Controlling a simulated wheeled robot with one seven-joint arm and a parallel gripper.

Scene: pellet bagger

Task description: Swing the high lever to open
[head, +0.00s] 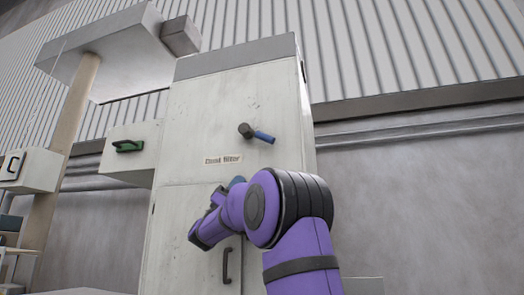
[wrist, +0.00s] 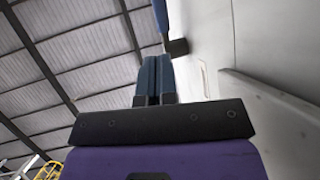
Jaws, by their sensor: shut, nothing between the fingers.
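The high lever (head: 263,137) has a dark round hub and a short blue handle on the upper front of a pale cabinet (head: 205,110). The handle points right and slightly down. In the wrist view the lever (wrist: 161,14) shows at the top, its blue handle cut off by the frame edge and its dark hub beside the cabinet face. My gripper (wrist: 155,62) is shut and empty, its two blue-grey fingers side by side, pointing toward the lever. In the head view my gripper (head: 237,181) is mostly hidden behind my purple arm, below the lever and apart from it.
A label (head: 222,159) sits on the cabinet below the lever. A dark vertical door handle (head: 227,265) is lower down. A box with a green handle (head: 128,146) juts out at left, with another box (head: 30,170) further left. The wall at right is bare.

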